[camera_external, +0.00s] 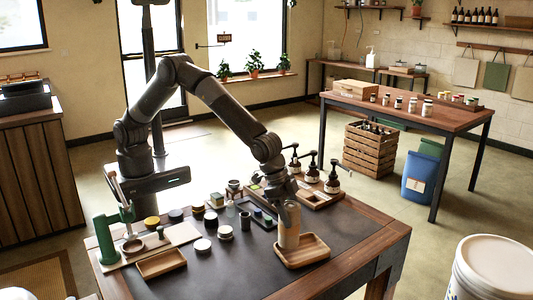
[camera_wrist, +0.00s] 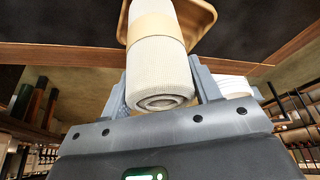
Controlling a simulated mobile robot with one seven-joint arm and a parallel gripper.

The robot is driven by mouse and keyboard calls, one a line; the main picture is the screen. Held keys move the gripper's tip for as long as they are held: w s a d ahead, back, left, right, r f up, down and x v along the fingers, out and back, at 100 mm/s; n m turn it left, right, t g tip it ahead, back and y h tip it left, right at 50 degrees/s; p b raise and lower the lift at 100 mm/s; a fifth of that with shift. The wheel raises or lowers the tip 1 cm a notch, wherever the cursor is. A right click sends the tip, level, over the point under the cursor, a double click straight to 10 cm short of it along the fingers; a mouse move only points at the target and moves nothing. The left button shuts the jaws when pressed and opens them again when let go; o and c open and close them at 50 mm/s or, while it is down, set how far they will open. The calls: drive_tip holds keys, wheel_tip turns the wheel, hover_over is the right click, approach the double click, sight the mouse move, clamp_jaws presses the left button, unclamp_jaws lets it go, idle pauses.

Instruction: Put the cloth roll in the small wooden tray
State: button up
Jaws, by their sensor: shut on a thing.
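The cream cloth roll (camera_external: 289,229) with a tan band stands upright beneath my gripper (camera_external: 288,207). My gripper is shut on the roll's upper part. In the wrist view the roll (camera_wrist: 160,65) sits between the two fingers of my gripper (camera_wrist: 158,82), its spiral end facing the camera. A small wooden tray (camera_external: 313,252) is directly under the roll at the table's front right; its rim also shows in the wrist view (camera_wrist: 205,14). The roll's lower end appears within the tray's rim. I cannot tell whether it touches the tray floor.
A second small wooden tray (camera_external: 162,263) lies at the table's front left beside a green stand (camera_external: 107,254). Several jars and tins stand mid-table, including a white-lidded tin (camera_external: 203,246). Pump bottles (camera_external: 331,180) stand in a tray behind my gripper. The table's front middle is clear.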

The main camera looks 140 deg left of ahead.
drive_tip(key=shift+f, duration=0.1)
drive_tip(key=shift+f, duration=0.4)
drive_tip(key=shift+f, duration=0.1)
drive_tip(key=o, duration=1)
drive_tip(key=v, duration=1.3)
drive_tip(key=shift+w+r, duration=0.1)
drive_tip(key=shift+r, duration=0.15)
